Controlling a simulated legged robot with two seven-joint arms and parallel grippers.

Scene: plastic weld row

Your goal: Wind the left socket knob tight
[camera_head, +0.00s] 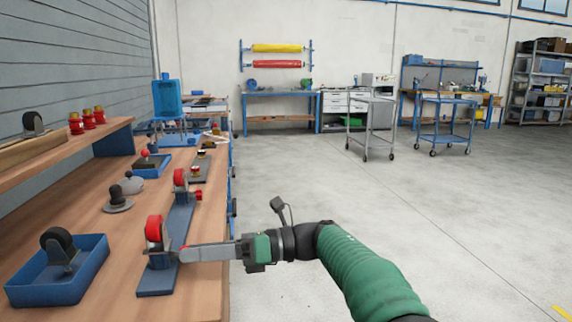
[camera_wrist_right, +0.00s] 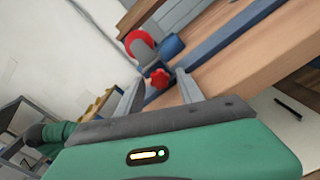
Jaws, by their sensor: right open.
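A blue rail (camera_head: 177,224) lies along the bench's right edge with two red-wheeled casters standing on it. The near caster (camera_head: 154,229) stands on the rail's near part, the far caster (camera_head: 180,179) on its far part. A red star-shaped knob (camera_wrist_right: 158,78) is at the near caster's socket; in the head view it is mostly hidden by my fingertips. My right gripper (camera_head: 183,253) reaches in from the right, open, its fingertips at this knob. In the wrist view the knob shows between the fingers; contact cannot be told. Another red knob (camera_head: 198,195) sits by the far caster. My left gripper is out of view.
A blue tray (camera_head: 88,281) with a dark-wheeled caster stands at the front left. A grey round-based piece (camera_head: 118,204) stands left of the rail. A raised wooden shelf (camera_head: 62,150) runs along the left. The floor right of the bench (camera_head: 300,170) is clear.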

